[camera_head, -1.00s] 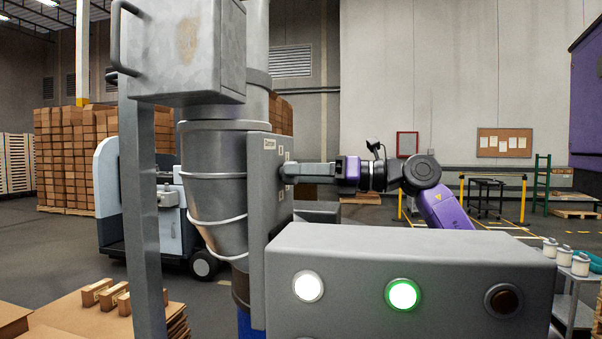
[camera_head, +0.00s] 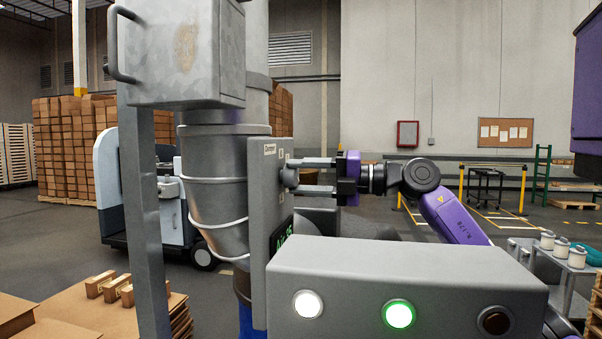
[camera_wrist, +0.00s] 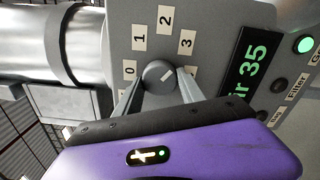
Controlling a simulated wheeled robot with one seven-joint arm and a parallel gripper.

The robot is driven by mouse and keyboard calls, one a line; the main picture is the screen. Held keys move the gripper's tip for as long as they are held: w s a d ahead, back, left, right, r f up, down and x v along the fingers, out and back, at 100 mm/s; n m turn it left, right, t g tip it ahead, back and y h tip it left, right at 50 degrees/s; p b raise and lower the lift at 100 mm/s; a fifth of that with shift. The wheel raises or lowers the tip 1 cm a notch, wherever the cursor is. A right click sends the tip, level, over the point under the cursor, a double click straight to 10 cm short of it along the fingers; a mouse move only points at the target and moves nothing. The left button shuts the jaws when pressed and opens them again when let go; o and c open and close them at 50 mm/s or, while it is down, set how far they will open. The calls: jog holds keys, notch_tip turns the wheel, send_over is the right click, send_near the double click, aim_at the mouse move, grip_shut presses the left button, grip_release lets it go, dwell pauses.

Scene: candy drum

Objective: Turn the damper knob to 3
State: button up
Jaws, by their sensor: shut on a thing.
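The damper knob (camera_wrist: 154,74) is a round grey knob on a grey panel, with labels 0, 1, 2 and 3 around it in the wrist view. Its pale line points up and right, roughly toward the 3 label (camera_wrist: 187,43). My gripper (camera_wrist: 158,80) is shut on the knob, with one finger at each side. In the head view the knob (camera_head: 290,177) shows edge-on at the panel, and my gripper (camera_head: 296,176) reaches it from the right. The fingers hide part of the knob's lower edge.
A green display (camera_wrist: 247,75) reading about 35 and a lit green button (camera_wrist: 304,45) are on the same panel. A grey box (camera_head: 405,270) with round lights stands in front, below my arm. A metal post (camera_head: 142,220) stands left.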

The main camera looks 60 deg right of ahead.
jog(key=shift+r+m, duration=0.1)
jog(key=shift+m, duration=0.5)
jog(key=shift+d, duration=0.1)
jog(key=o, duration=1.4)
jog(key=shift+c, duration=0.2)
jog(key=b+v, duration=0.1)
jog(key=v, duration=0.6)
jog(key=shift+s+b, duration=0.3)
jog(key=shift+s, duration=0.1)
jog(key=shift+d, duration=0.1)
